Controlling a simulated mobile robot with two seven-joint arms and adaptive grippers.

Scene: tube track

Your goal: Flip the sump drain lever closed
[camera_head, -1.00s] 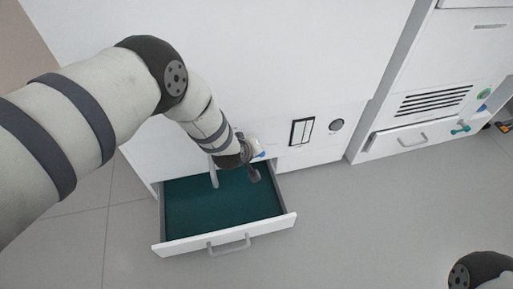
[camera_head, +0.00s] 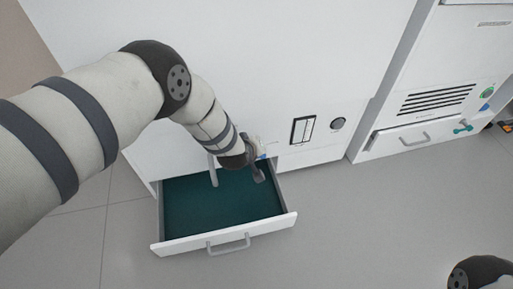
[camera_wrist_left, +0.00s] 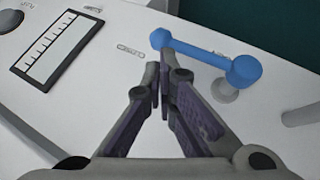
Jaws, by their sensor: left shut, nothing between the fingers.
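The blue sump drain lever (camera_wrist_left: 208,52) shows in the left wrist view. It lies nearly level across the white panel, with a rounded knob at each end. In the head view only a small blue bit of it (camera_head: 262,157) shows beside my gripper. My left gripper (camera_wrist_left: 164,72) is shut and empty, its fingertips just below the lever's left end. I cannot tell whether they touch it. In the head view my left gripper (camera_head: 257,172) is above the back right corner of the open drawer. My right gripper is out of view.
An open drawer (camera_head: 229,236) with a teal inside juts out below my left gripper. A pale upright handle (camera_head: 213,172) stands at its back. A dark-framed panel (camera_head: 302,130) and round knob (camera_head: 338,124) are to the right. Grey floor (camera_head: 370,220) in front is clear.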

